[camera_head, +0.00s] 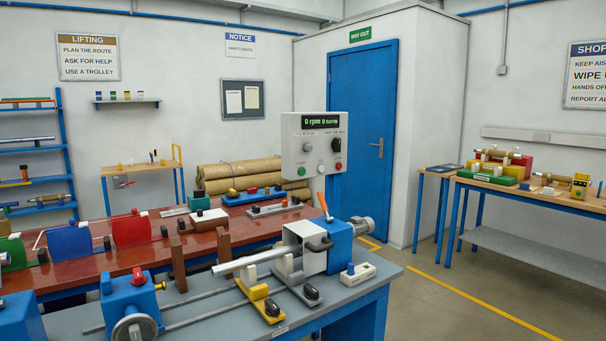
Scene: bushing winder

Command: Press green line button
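A pale grey control box (315,158) stands upright behind the winding machine, with a dark display reading "0 rpm" in green. A pale round control (307,146) is at the upper left. Their lettering is too small to read. Neither of my grippers shows in this view.
The winder bench (372,283) with rails, a blue headstock (338,245) and a small white switch box (357,272) fills the front. A red-brown table (85,272) is at the left. Wooden tables (560,201) stand at the right. Floor is open between benches.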

